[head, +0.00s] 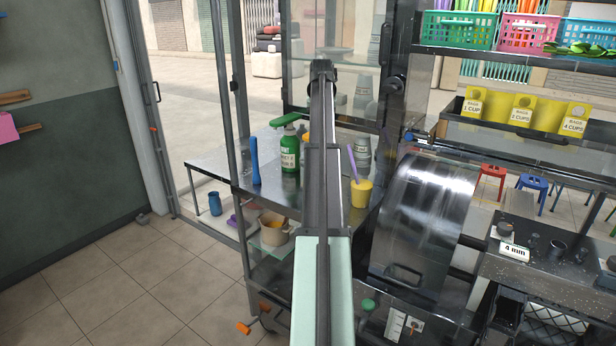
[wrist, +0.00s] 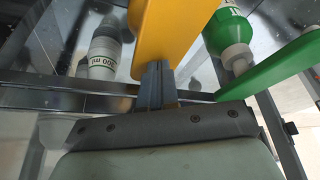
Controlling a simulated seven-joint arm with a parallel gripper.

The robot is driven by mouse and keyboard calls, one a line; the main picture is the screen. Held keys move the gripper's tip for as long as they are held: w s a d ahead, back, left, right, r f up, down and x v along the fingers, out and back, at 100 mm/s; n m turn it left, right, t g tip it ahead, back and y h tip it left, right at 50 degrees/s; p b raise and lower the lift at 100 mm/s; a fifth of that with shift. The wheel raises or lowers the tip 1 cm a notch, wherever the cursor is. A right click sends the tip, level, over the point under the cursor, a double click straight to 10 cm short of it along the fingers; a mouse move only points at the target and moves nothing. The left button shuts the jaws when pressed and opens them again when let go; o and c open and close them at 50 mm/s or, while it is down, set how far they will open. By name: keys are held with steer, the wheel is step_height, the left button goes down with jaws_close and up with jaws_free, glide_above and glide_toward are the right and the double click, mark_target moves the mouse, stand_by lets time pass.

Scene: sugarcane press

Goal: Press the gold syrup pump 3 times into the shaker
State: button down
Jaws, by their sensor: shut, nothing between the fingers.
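My gripper (wrist: 158,66) is shut and empty in the wrist view. Its fingertips overlap the near edge of the broad gold pump head (wrist: 168,28); I cannot tell whether they touch it. In the head view only a small yellow-orange part of the gold pump (head: 304,133) shows beside my arm, which hides the rest and my gripper. A grey container marked in ml, seemingly the shaker (wrist: 104,52), stands left of the gold pump in the wrist view. It seems to be the grey container (head: 362,158) right of my arm in the head view.
A green pump bottle (head: 289,150) stands close by; its green head (wrist: 275,68) reaches near my gripper's right side. A blue tool (head: 255,160) and a yellow cup with a purple stick (head: 361,192) share the metal counter. A metal drum (head: 425,215) is to the right.

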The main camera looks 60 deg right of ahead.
steer(key=shift+r, duration=1.9)
steer(key=shift+f, duration=0.2)
steer(key=shift+f, duration=1.8)
steer(key=shift+r, duration=2)
